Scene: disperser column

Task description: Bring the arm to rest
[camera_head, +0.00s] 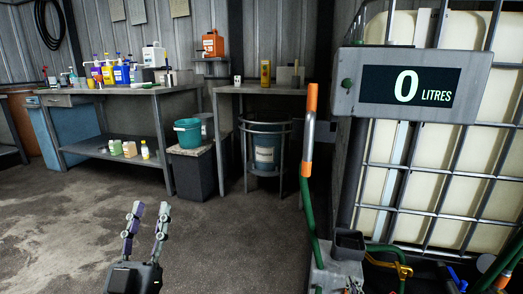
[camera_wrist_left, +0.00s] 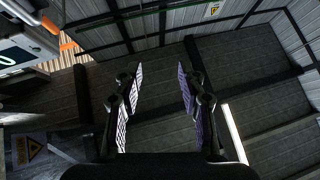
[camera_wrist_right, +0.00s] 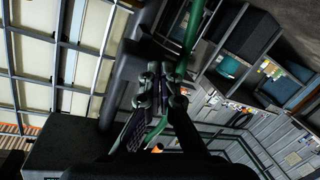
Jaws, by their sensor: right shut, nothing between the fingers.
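My left gripper (camera_head: 148,213) is at the bottom of the head view, pointing up, with its two fingers apart and nothing between them. The left wrist view also shows its fingers (camera_wrist_left: 161,80) wide apart, with only the wall and roof beyond. My right gripper (camera_wrist_right: 157,70) shows only in the right wrist view. Its fingers are together with nothing held, and a green hose (camera_wrist_right: 194,25) passes behind the tips. The right arm is out of the head view.
A display (camera_head: 410,85) reading 0 litres stands at the right before a caged white tank (camera_head: 470,180). An orange-topped upright handle (camera_head: 309,125) on a green hose stands left of it. Benches with bottles line the back wall. The floor (camera_head: 215,245) mid-left is clear.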

